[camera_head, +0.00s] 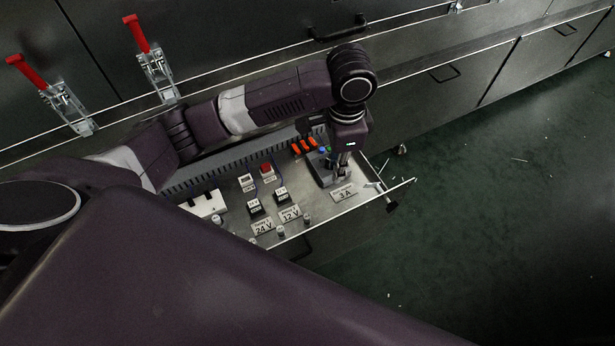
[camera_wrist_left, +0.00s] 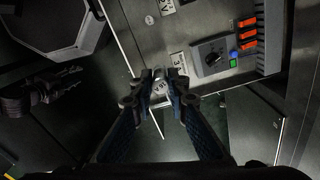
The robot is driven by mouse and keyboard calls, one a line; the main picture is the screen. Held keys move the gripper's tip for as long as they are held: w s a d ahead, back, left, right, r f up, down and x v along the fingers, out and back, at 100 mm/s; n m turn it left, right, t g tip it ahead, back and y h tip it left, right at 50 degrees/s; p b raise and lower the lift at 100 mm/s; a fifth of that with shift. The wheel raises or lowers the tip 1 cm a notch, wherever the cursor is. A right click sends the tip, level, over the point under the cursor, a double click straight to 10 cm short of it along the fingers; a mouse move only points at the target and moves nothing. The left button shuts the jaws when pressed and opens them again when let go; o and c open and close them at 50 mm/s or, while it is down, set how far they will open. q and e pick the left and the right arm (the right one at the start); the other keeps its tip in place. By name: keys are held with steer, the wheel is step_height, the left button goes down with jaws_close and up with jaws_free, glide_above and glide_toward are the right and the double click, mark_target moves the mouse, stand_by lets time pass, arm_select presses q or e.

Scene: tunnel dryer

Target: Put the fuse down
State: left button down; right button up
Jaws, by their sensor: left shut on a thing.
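My left gripper (camera_head: 343,160) reaches down over the right end of an open drawer (camera_head: 322,208) in the head view. Its fingertips (camera_wrist_left: 160,76) are close together in the left wrist view, shut on a small pale metallic piece, the fuse (camera_wrist_left: 159,87), which the fingers mostly hide. They are beside the plate marked 3 A (camera_head: 343,192), near the drawer's edge. I cannot tell whether the fuse touches the drawer.
A grey box with a black knob (camera_wrist_left: 212,57) and orange switches (camera_wrist_left: 248,32) are close to the gripper. Red-handled clamps (camera_head: 137,35) stand behind. Green floor lies right.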

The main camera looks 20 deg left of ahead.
arm_select(q)
steer(key=shift+w+f+b, duration=0.15)
steer(key=shift+f+b, duration=2.15)
steer(key=shift+f, duration=7.15)
arm_select(e)
steer(key=w+r, duration=0.3)
steer(key=r, duration=0.4)
steer(key=w+r+t, duration=0.1)
steer(key=w+r, duration=0.3)
steer(key=r, duration=0.4)
steer(key=shift+a+r, duration=0.15)
steer(key=shift+a, duration=0.25)
steer(key=shift+w, duration=0.1)
arm_select(q)
steer(key=c, duration=1.9)
jaws_free()
steer(key=shift+f, duration=0.1)
steer(key=shift+r, duration=0.25)
step_height(320, 180, up, 12)
steer(key=p, duration=0.3)
steer(key=shift+f, duration=0.1)
arm_select(e)
steer(key=s+f, duration=0.3)
steer(key=f, duration=0.7)
steer(key=shift+d+f+g, duration=0.15)
steer(key=shift+f+g, duration=0.15)
steer(key=shift+f, duration=0.05)
